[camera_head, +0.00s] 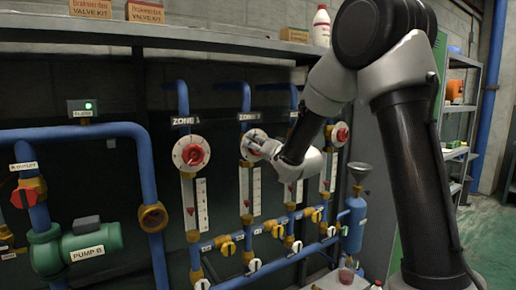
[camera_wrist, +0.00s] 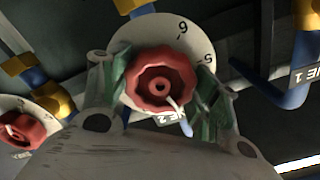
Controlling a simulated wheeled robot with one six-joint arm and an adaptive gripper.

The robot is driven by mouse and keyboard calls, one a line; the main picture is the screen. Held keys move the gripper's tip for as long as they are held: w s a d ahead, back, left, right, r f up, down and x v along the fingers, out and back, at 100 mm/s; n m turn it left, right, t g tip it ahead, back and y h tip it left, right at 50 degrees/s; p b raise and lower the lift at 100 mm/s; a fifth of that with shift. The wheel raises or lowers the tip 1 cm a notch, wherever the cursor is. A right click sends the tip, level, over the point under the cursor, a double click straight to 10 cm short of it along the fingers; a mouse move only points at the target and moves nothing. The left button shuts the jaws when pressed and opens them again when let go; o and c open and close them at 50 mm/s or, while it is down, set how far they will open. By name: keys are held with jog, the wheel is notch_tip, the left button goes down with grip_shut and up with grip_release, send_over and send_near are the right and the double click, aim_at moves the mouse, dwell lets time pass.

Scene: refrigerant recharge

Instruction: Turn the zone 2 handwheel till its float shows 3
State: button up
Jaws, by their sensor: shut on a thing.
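The zone 2 handwheel (camera_wrist: 160,82) is red and lobed, on a white numbered dial (camera_wrist: 184,40), in the middle of the wrist view. A white pointer mark shows at its rim. My gripper (camera_wrist: 158,88) has a green-padded finger on either side of the wheel and is shut on it. In the head view my gripper (camera_head: 262,147) reaches the second dial from the left and hides most of the wheel. Below it stands the zone 2 float tube with a white scale (camera_head: 256,190). A small reddish float seems to sit low in the tube; its reading is too small to tell.
The zone 1 handwheel (camera_head: 191,153) is close on the left, and another handwheel (camera_head: 340,134) is on the right. Yellow valves (camera_head: 228,247) and blue pipes run below. A green pump (camera_head: 85,250) stands at lower left. A shelf (camera_head: 200,42) with boxes runs above.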

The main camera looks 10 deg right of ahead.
dwell(0.3)
jog(key=o, duration=1)
jog(key=shift+o, duration=0.2)
jog(key=shift+s, duration=0.1)
jog(key=v, duration=1.1)
jog(key=shift+s+d, duration=0.2)
jog(key=shift+s, duration=0.15)
